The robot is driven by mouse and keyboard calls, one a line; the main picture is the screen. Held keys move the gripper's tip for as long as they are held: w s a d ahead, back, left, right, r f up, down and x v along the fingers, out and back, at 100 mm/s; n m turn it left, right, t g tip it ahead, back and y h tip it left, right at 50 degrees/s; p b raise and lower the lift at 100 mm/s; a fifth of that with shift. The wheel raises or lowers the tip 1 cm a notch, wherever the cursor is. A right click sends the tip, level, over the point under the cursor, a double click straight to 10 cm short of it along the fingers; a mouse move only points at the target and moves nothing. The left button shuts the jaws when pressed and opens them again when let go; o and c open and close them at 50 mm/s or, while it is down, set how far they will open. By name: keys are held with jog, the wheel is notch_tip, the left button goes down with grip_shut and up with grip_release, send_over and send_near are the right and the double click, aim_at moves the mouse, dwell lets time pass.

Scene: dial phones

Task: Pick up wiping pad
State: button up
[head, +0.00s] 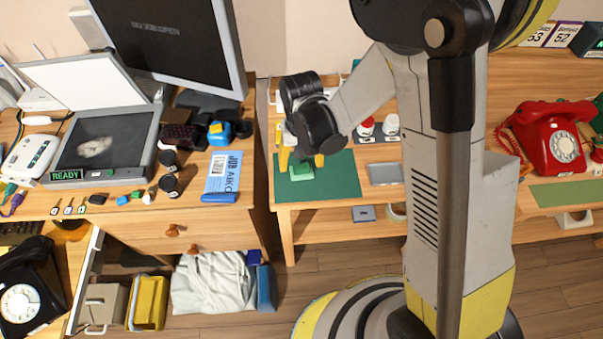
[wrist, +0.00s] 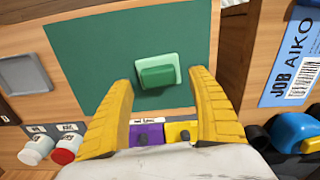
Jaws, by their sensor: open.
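The wiping pad appears to be the small green block with a paler green base (head: 303,171), lying on a dark green mat (head: 340,180) on the middle table. In the wrist view the pad (wrist: 157,76) lies just beyond my fingertips, roughly centred between them. My gripper (head: 301,160) is open and empty, with its yellow fingers spread above the mat near the pad. In the wrist view the two fingers of my gripper (wrist: 162,84) point at the pad from either side. I see no contact, and the exact height gap cannot be told.
A grey tray (head: 385,173) and red- and white-capped jars (head: 365,126) stand right of the mat. Purple (wrist: 146,134) and yellow (wrist: 181,133) items sit behind it. A blue job card (head: 223,172) lies on the left desk. The mat around the pad is clear.

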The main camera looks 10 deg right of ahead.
aim_at(304, 167)
jog(key=shift+f, duration=0.55)
jog(key=shift+r, duration=0.1)
jog(key=c, duration=1.3)
jog(key=shift+o, duration=0.2)
jog(key=r+p, duration=0.2)
jog(key=r, duration=0.1)
jog(key=s+r+p, duration=0.1)
jog(key=r, duration=0.1)
jog(key=shift+d+r, duration=0.1)
jog(key=shift+d, duration=0.25)
jog(key=s+d+r+p, duration=0.3)
jog(key=s+d+r, duration=0.2)
jog(key=s, duration=0.4)
jog(key=shift+d+r, duration=0.2)
jog(key=shift+r, duration=0.2)
